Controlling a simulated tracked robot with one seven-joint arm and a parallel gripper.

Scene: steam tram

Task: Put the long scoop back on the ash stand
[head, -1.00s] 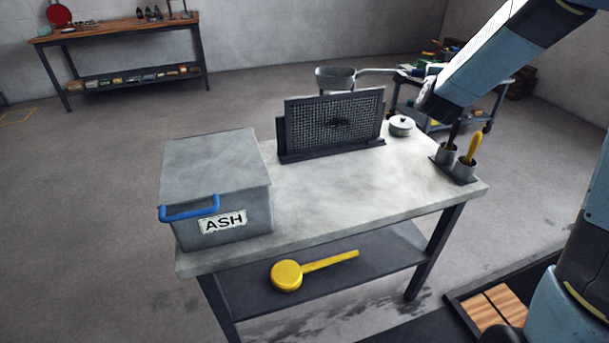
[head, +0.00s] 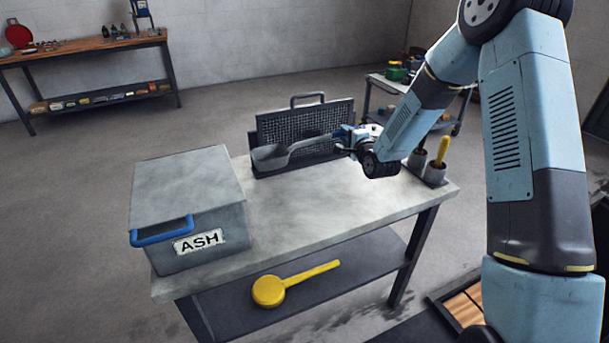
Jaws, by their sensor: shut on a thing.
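The long scoop (head: 270,155) is grey, with its bowl pointing left and its handle running right to my gripper (head: 341,139). My gripper is shut on the handle's right end. The scoop shows in front of the mesh screen (head: 293,121) and covers part of it; I cannot tell whether it touches the screen or how high it is above the top. The ash stand (head: 320,212) is a table with a pale grey top and a dark lower shelf. My arm hides part of its back right.
A grey box labelled ASH (head: 188,190), with a blue handle, fills the left of the top. Metal cups (head: 434,173) stand at the right end, one holding a yellow-handled tool. A yellow round-headed tool (head: 268,291) lies on the lower shelf. The top's front middle is clear.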

